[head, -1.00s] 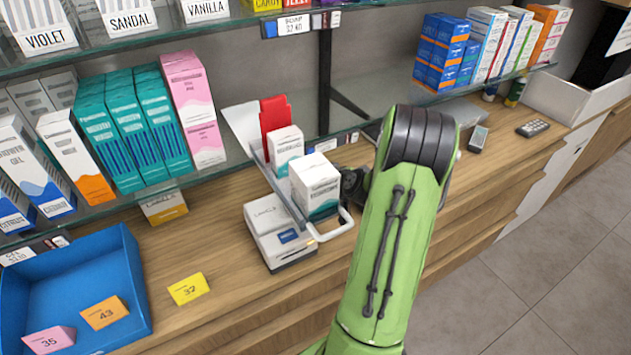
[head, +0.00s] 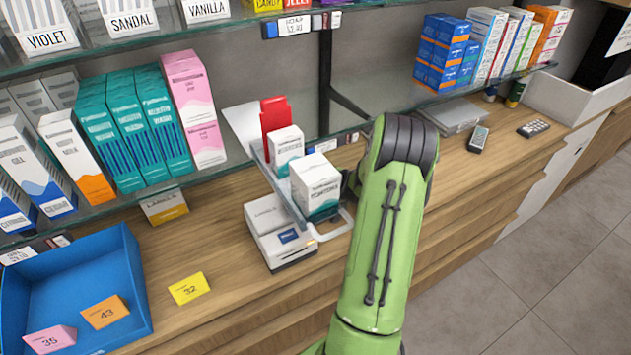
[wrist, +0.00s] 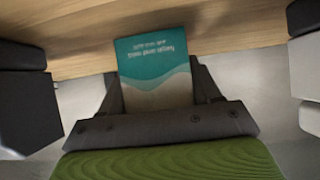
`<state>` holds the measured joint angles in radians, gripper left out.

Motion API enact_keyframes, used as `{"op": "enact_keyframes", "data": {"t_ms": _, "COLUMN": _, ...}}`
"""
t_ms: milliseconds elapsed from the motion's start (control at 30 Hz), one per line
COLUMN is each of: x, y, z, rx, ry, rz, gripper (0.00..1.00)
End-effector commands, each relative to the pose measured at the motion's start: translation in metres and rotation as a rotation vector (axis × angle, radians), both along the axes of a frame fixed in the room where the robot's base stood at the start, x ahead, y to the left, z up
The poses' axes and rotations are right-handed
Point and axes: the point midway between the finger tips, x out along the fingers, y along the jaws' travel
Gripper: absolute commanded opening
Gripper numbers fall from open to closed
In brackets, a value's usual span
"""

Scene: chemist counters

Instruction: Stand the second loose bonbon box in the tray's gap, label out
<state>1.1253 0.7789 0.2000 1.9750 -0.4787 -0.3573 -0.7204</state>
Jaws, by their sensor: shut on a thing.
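A white box with a teal wave (head: 316,187) is upright at the near end of a narrow grey tray (head: 281,191) on the counter. It shows upside down in the wrist view (wrist: 155,68), with printed text on its teal part. My gripper (wrist: 160,92) is shut on this box, with a dark finger on each side. In the head view the gripper is mostly hidden behind my green arm, to the right of the box. A similar white and teal box (head: 287,146) stands farther back in the tray, by a red panel (head: 275,114). Whether the held box touches the tray floor is hidden.
A white device (head: 278,236) sits beside the tray's near end. A blue bin (head: 130,272), a yellow card (head: 189,288) and a glass shelf of product boxes (head: 110,193) are to the left. The counter to the right holds a calculator (head: 533,128) and a phone-like device (head: 478,140).

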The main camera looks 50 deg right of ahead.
Motion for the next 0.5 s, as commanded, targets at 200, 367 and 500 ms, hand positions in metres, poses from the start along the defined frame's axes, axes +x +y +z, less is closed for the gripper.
{"op": "enact_keyframes", "data": {"t_ms": 200, "x": 0.000, "y": 0.000, "z": 0.004, "rx": -0.002, "ry": -0.001, "rz": 0.000, "gripper": 0.28}}
{"op": "enact_keyframes", "data": {"t_ms": 367, "x": 0.001, "y": 0.000, "z": 0.022, "rx": -0.004, "ry": -0.002, "rz": 0.001, "gripper": 0.28}}
{"op": "enact_keyframes", "data": {"t_ms": 500, "x": -0.009, "y": 0.001, "z": 0.036, "rx": 0.000, "ry": 0.002, "rz": -0.003, "gripper": 0.28}}
